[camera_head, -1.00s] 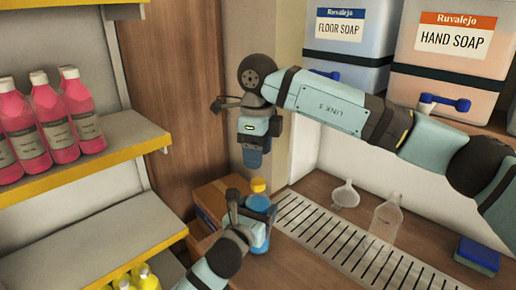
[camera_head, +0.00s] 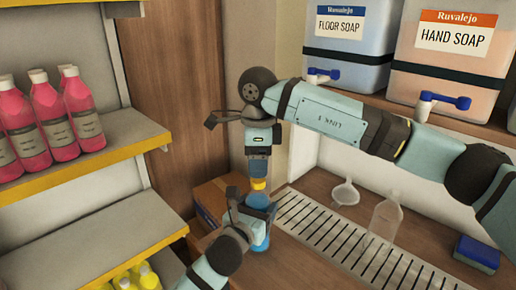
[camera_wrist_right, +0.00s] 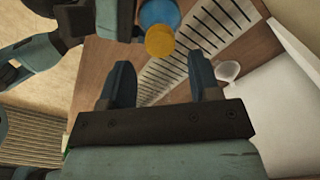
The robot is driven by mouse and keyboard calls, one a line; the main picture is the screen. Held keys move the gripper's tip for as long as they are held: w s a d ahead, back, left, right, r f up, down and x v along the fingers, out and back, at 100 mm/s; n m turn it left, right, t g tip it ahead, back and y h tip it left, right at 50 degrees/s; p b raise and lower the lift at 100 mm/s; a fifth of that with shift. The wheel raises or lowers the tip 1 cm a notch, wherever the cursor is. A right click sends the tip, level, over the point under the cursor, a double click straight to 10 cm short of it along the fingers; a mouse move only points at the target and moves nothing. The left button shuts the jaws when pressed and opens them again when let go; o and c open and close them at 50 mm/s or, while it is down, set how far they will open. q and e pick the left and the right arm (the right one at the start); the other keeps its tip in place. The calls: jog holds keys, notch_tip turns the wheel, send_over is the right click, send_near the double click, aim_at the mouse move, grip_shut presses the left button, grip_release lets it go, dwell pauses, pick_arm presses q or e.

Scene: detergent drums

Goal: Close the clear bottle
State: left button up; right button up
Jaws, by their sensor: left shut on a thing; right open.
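My left gripper (camera_head: 251,207) is shut on a bottle with blue contents (camera_head: 262,243), upright beside the slotted drain grate. A yellow cap (camera_head: 258,184) shows at this bottle's top; I cannot tell how firmly it sits. My right gripper (camera_head: 258,174) points down just above the cap, open and empty. In the right wrist view its two fingers (camera_wrist_right: 162,80) are apart, with the yellow cap (camera_wrist_right: 159,41) and blue bottle (camera_wrist_right: 158,14) beyond them. Another bottle, clear and empty-looking (camera_head: 385,218), stands at the right by the grate with no cap visible.
The grate (camera_head: 322,229) runs along the counter. A white funnel (camera_head: 345,194) and a blue sponge (camera_head: 477,252) are on the right. A cardboard box (camera_head: 208,198) stands behind the held bottle. Soap drums (camera_head: 447,65) are above; shelves of pink bottles (camera_head: 50,115) are left.

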jog(key=shift+f, duration=2.3)
jog(key=c, duration=1)
jog(key=shift+o, duration=0.2)
jog(key=o, duration=1.1)
notch_tip(320, 180, up, 12)
jog(key=shift+r, duration=0.1)
